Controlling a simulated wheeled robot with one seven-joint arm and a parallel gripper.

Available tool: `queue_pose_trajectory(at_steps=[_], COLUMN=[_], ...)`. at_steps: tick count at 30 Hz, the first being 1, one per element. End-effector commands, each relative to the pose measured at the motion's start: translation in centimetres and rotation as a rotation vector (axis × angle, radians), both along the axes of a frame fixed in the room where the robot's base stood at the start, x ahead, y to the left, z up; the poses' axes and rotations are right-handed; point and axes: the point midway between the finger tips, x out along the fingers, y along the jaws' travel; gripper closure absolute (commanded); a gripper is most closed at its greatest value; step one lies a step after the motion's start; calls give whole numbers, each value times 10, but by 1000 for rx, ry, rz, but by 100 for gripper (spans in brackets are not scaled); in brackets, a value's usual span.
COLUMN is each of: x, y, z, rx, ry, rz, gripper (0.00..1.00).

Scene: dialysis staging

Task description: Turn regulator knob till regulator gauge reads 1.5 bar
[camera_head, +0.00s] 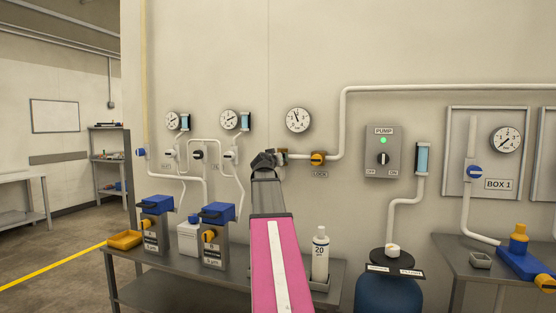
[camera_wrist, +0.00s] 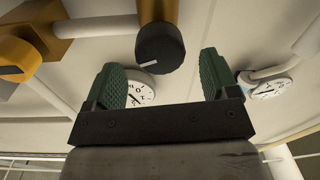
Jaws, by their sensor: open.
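The regulator knob (camera_wrist: 160,47) is round and black with a white pointer line, on a brass-coloured body in the wrist view. My gripper (camera_wrist: 161,60) is open. Its two green-padded fingers stand apart, one to each side of the knob's near end, and I see no contact. In the head view my arm hides the knob and most of my gripper (camera_head: 265,159). A round white gauge (camera_head: 298,120) hangs on the wall just above, its needle pointing up and slightly left; its scale is too small to read. A gauge (camera_wrist: 141,91) also shows between the fingers in the wrist view.
A yellow lock valve (camera_head: 318,158) sits on the white pipe right of my gripper. Two more gauges (camera_head: 173,119) (camera_head: 229,119) are to the left. A pump switch panel (camera_head: 383,152) is to the right. A bench (camera_head: 180,287) with a white bottle (camera_head: 320,255) stands below.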

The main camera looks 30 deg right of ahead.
Motion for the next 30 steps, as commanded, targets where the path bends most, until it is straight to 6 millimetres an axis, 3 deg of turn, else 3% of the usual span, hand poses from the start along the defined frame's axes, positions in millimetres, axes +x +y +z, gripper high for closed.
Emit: queue_pose_trajectory(at_steps=[6,15,17,20,30], x=[20,21,21,21,21], y=[-21,-22,-22,-22,-22], z=[0,0,0,0,0], rx=[1,0,0,0,-63], ry=[1,0,0,0,73], rz=[0,0,0,0,0], gripper=[20,20,36,69,69])
